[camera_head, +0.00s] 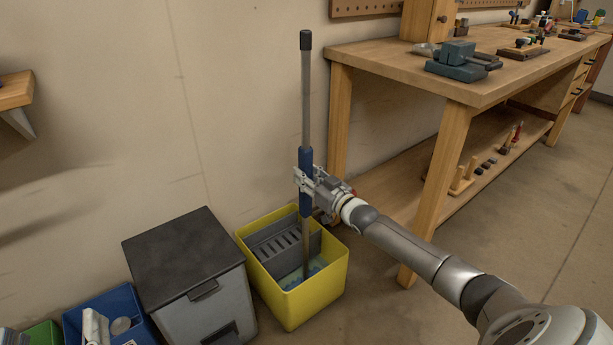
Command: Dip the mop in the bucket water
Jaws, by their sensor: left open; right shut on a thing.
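The mop stands nearly upright, with a dark-capped grey pole (306,95) and a blue grip section. My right gripper (305,185) is shut on the mop at the blue section. The lower pole runs down into the yellow bucket (320,290). The bucket stands on the floor and has a grey slotted wringer (272,250) at its back left. Something blue shows at the foot of the pole inside the bucket; I cannot tell mop head from water there. My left gripper is not in view.
A grey bin with a black lid (180,255) stands close to the bucket's left. A blue crate (75,325) is further left. A wooden workbench (385,75) with a vise (460,60) stands right of the mop, its leg near the bucket. The wall is behind.

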